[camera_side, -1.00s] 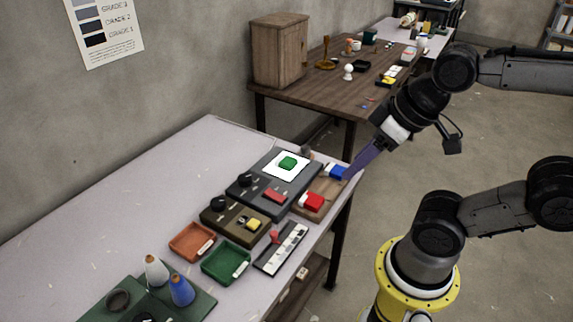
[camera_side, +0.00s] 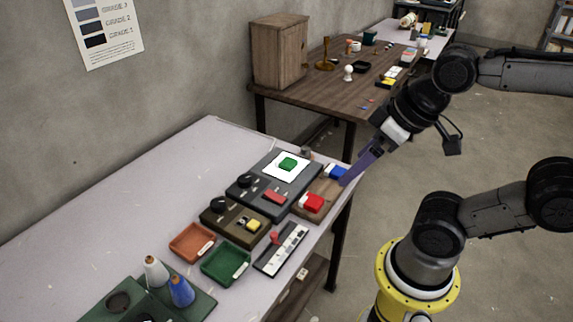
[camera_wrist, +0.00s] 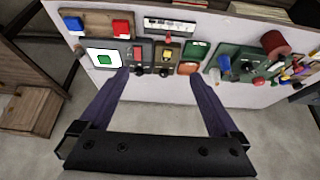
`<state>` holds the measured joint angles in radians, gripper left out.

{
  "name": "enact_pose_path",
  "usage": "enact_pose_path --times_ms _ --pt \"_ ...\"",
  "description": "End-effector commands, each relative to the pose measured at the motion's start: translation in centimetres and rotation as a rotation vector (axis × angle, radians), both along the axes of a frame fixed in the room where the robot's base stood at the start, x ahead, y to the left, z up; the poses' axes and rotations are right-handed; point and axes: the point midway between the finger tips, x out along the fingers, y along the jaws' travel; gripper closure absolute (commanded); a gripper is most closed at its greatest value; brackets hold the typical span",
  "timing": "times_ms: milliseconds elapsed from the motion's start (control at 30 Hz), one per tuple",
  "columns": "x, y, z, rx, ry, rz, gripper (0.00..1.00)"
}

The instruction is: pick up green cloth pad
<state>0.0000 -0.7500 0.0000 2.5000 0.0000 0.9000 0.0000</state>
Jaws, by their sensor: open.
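The green cloth pad (camera_side: 287,163) lies on a white square (camera_side: 273,172) on a dark grey board, towards the far end of the pale table. It also shows at the upper left of the wrist view (camera_wrist: 105,60), on the white square. My gripper (camera_side: 349,180) hangs in the air by the table's right edge, to the right of the pad. In the wrist view its two purple fingers (camera_wrist: 160,78) stand wide apart with nothing between them. The pad is apart from both fingers.
Beside the pad's board is a wooden board with a blue block (camera_side: 338,172) and a red block (camera_side: 312,202). Orange (camera_side: 176,245) and green (camera_side: 222,279) trays stand nearer. Two cones (camera_side: 156,270) stand at the lower left. The table's left part is clear.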

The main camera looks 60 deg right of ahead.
Motion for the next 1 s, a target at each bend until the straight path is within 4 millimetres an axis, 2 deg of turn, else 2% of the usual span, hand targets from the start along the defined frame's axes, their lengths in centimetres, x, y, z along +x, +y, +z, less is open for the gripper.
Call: enact_pose_path --times_ms 267,367,467,600,733,867,1000 --pt "-0.1 0.0 0.0 -0.013 0.005 0.024 0.03" --pt "0.7 0.0 1.8 -0.041 -0.025 0.074 0.03" --pt "2.7 -0.1 4.1 -0.068 -0.032 0.114 0.03" --pt "6.9 -1.1 6.7 -0.103 -0.002 0.146 0.03" --pt "11.5 -2.6 7.8 -0.125 0.048 0.158 0.03" --pt "16.5 -4.9 7.6 -0.137 0.110 0.158 0.03" --pt "21.6 -8.2 5.7 -0.135 0.184 0.148 0.03"
